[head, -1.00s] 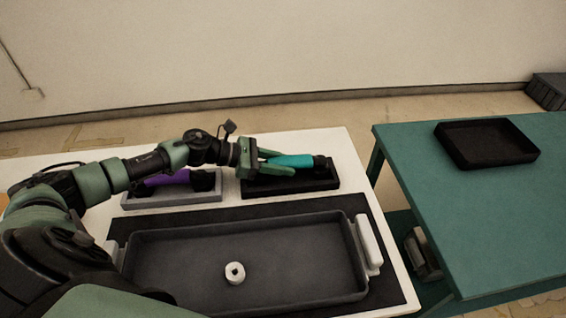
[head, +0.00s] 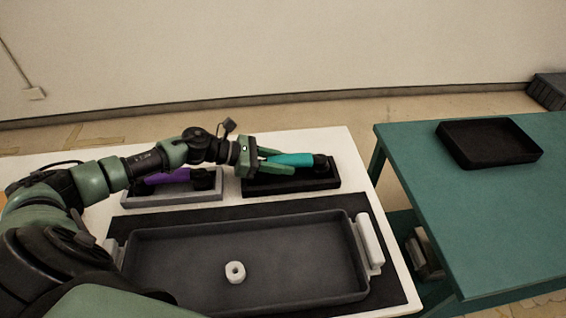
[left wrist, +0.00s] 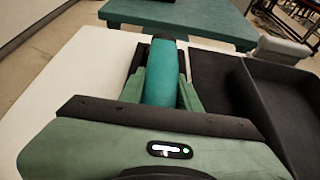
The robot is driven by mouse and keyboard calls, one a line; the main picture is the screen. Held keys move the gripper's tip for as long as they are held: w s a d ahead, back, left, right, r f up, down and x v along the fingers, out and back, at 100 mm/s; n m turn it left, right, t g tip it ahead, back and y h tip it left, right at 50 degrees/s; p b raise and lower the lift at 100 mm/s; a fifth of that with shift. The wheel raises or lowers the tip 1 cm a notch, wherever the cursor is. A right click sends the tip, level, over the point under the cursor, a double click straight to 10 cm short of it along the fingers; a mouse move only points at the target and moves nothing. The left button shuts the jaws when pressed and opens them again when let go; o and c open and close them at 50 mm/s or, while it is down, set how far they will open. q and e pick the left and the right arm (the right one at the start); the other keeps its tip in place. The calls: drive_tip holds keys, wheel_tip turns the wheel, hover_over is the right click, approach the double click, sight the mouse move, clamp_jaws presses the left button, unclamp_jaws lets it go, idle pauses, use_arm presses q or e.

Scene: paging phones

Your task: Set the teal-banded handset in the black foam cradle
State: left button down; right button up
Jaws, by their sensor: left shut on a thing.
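The teal-banded handset (head: 292,160) lies along the black foam cradle (head: 318,181), over its opening; it also shows in the left wrist view (left wrist: 161,75). My left gripper (head: 279,161) is shut on the teal band, with a green finger on each side of it. The cradle's dark edge shows around the handset in the left wrist view (left wrist: 137,58). I cannot tell whether the handset rests fully on the cradle floor. My right gripper is in neither view.
A purple-banded handset (head: 168,177) lies in a grey cradle (head: 172,198) to the left. A large dark tray (head: 300,265) with a white ring-shaped piece (head: 235,272) is in front. A teal table (head: 480,210) with an empty black tray (head: 488,143) stands at right.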

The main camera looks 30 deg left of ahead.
use_arm(q)
drive_tip(key=shift+b, duration=0.3)
idle(0.5)
drive_tip(key=shift+f+b, duration=0.55)
drive_tip(key=shift+b, duration=0.05)
drive_tip(key=c, duration=1.3)
unclamp_jaws()
drive_tip(key=shift+s+a, duration=0.1)
